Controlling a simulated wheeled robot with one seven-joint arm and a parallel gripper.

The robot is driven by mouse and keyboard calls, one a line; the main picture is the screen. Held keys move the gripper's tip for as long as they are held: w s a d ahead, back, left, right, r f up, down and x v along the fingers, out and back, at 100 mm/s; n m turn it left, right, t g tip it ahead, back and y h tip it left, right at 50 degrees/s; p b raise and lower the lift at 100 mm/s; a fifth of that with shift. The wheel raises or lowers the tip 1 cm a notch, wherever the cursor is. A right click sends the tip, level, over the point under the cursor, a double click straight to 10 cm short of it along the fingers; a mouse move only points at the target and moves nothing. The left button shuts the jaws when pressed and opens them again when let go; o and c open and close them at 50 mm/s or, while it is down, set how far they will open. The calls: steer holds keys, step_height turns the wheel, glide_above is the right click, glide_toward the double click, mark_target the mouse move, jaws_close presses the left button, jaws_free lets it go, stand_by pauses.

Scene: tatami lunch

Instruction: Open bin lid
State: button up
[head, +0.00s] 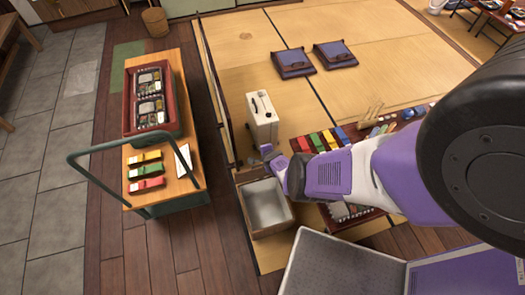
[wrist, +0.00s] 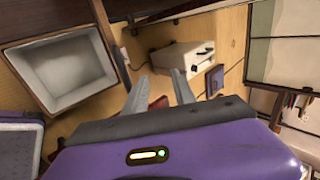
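A pale upright box (head: 262,120) with a dark handle on its top stands on the tatami; its top looks closed. It also shows in the wrist view (wrist: 183,58), beyond my fingers. An open-topped, wood-sided box (head: 252,222) with an empty grey inside stands nearer to me, and shows at the upper left of the wrist view (wrist: 103,60). I cannot tell for certain which is the bin. My gripper (head: 267,150) is just in front of the pale box in the head view. In the wrist view its two fingers (wrist: 157,88) are apart with nothing between them.
A green-framed cart (head: 190,199) with a red tray and colored boxes stands at left. Several colored boxes (head: 330,138) lie on a low table beside my arm. Two purple cushions (head: 292,63) (head: 335,55) lie farther back. Open tatami surrounds them.

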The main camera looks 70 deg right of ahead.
steer(key=shift+s+a+r+p, duration=0.25)
steer(key=shift+r+p, duration=0.1)
steer(key=shift+r, duration=0.2)
stand_by(0.4)
